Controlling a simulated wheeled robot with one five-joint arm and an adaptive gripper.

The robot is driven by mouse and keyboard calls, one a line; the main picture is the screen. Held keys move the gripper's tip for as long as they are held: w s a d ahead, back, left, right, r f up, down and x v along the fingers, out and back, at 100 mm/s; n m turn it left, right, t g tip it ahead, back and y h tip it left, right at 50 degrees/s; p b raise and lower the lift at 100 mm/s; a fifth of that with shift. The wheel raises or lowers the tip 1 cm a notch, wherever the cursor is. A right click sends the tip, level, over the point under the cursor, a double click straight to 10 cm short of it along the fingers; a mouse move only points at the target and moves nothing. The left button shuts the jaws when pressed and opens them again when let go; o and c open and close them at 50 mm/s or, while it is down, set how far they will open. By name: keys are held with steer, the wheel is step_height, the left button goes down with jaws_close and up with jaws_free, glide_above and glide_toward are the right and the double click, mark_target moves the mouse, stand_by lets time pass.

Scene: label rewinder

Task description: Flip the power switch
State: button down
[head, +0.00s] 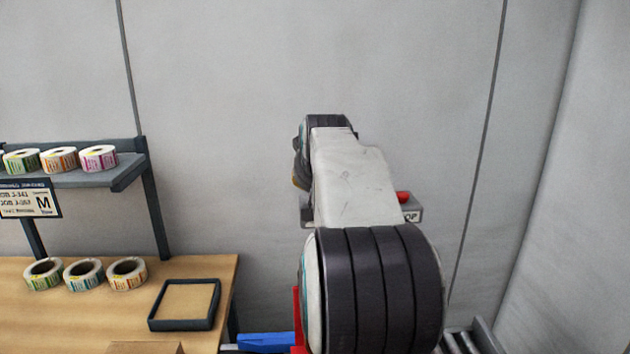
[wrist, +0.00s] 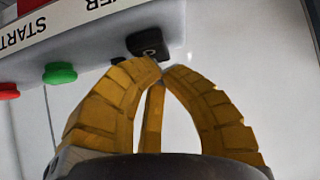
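The black power switch (wrist: 148,44) sits on the edge of a grey control box, under an upside-down label strip (wrist: 70,22) where "START" and part of another word ending in "ER" can be read. My gripper (wrist: 160,72) has yellow fingers that curve in until their tips come together, with nothing seen between them. The tips are just below the switch in the wrist view, very close to it; I cannot tell if they touch. In the head view my arm hides most of the control box (head: 413,215) and the switch.
A green button (wrist: 60,73) and a red button (wrist: 8,91) are left of the switch. In the head view, a wooden table (head: 60,325) at left holds label rolls (head: 84,273) and a black-rimmed tray (head: 184,325). A shelf (head: 90,178) holds more rolls.

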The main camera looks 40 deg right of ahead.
steer(key=shift+r+g+p, duration=0.1)
steer(key=shift+g+p, duration=0.2)
steer(key=shift+p, duration=0.3)
steer(key=shift+w+d+f+y, duration=0.1)
steer(key=shift+f+y, duration=0.15)
steer(key=shift+y, duration=0.05)
steer(key=shift+f, duration=0.25)
steer(key=shift+s+a+f+b, duration=0.2)
steer(key=shift+s+a+b, duration=0.05)
steer(key=shift+s+b, duration=0.1)
steer(key=shift+s+a, duration=0.25)
steer(key=shift+a, duration=0.1)
steer(key=shift+r, duration=0.1)
